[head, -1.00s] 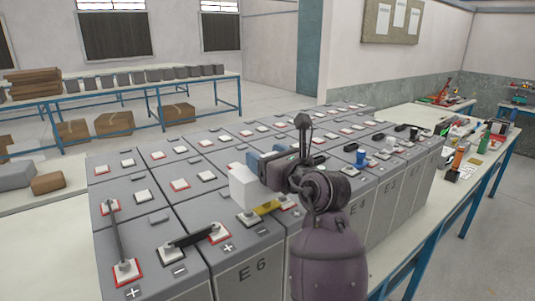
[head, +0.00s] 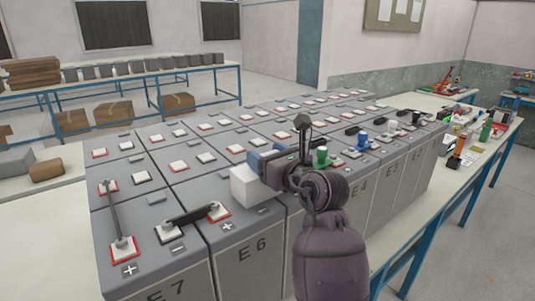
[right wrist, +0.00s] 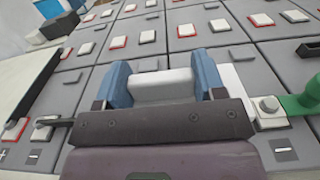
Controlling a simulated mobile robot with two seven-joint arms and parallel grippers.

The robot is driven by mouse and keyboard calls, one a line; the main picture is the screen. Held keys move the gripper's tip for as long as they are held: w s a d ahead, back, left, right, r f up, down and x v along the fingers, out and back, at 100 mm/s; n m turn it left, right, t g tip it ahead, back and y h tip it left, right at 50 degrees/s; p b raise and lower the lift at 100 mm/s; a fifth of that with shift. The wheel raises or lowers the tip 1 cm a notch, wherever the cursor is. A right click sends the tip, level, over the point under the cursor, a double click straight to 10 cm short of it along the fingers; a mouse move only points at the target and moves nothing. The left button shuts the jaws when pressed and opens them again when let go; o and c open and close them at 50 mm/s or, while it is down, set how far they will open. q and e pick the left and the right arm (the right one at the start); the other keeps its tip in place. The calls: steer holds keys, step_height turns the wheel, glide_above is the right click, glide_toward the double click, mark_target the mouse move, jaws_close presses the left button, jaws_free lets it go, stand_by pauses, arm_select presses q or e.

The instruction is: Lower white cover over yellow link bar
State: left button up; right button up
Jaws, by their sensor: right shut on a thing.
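The white cover (head: 246,187) is a small block held by my right gripper (head: 266,166) over the row of grey batteries, beside the E6 label. In the right wrist view the cover (right wrist: 162,86) sits between the two blue fingers of my right gripper (right wrist: 162,78), which is shut on it. The yellow link bar does not show in either current view; the cover and my gripper hide the spot where it lay. I cannot tell whether the cover touches the battery top. My left gripper is not in view.
A black bar (head: 191,214) and a long grey bar (head: 112,212) join terminals to the left. A green-covered terminal (head: 322,158) stands close to the right of my gripper, with blue and white ones beyond. Battery tops behind are mostly low terminals.

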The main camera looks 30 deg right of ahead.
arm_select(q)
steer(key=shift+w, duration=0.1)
arm_select(e)
steer(key=o, duration=1)
steer(key=shift+s+f, duration=0.1)
steer(key=shift+s, duration=0.05)
arm_select(q)
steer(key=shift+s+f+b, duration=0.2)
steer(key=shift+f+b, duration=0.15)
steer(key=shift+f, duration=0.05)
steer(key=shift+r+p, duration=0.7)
steer(key=shift+p, duration=0.05)
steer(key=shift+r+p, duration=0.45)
steer(key=shift+p, duration=0.1)
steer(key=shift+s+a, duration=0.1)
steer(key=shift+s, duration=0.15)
arm_select(e)
steer(key=s+d, duration=0.1)
steer(key=s, duration=0.9)
steer(key=shift+s+d, duration=0.2)
steer(key=shift+d, duration=0.05)
